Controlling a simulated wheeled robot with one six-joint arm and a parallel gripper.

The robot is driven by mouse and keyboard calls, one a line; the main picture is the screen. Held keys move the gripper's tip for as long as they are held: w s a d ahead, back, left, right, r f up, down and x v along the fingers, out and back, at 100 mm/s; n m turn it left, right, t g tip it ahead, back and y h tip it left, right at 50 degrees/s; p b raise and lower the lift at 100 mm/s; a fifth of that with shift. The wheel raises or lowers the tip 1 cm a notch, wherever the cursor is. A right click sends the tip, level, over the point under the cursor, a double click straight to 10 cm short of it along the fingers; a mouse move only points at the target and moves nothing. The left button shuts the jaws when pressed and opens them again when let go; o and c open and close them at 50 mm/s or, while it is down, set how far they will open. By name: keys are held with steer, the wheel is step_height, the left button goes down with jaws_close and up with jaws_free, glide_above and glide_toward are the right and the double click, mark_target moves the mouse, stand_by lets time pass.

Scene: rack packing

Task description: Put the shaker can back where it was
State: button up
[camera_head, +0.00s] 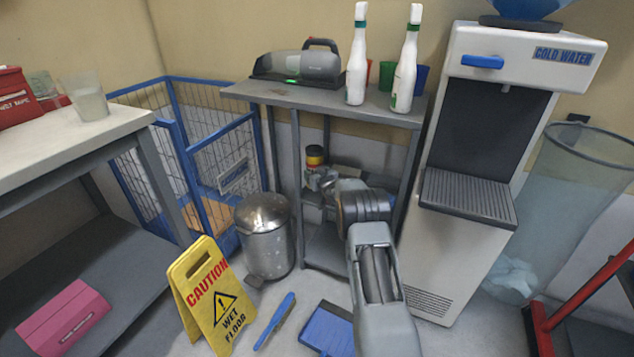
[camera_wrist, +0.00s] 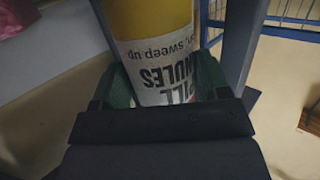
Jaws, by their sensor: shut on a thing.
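The shaker can (camera_head: 315,157) is yellow with a dark top and a white label. In the head view it stands upright in the open bay of the grey rack (camera_head: 330,105), below the top board. My gripper (camera_head: 322,180) is shut on it, reaching in from the front. In the wrist view the can (camera_wrist: 155,60) sits between the two green fingers (camera_wrist: 160,85), and its label text shows upside down. A grey rack post is close beside the can there. The can's base is hidden, so I cannot tell whether it touches a shelf.
Two white bottles (camera_head: 357,60) and a handheld vacuum (camera_head: 300,64) stand on the rack top. A metal bin (camera_head: 264,235), a yellow wet-floor sign (camera_head: 213,295) and a blue dustpan (camera_head: 328,330) are on the floor in front. The water cooler (camera_head: 480,170) stands close on the right.

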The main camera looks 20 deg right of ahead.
steer(key=shift+f+b, duration=0.65)
steer(key=shift+f, duration=0.7)
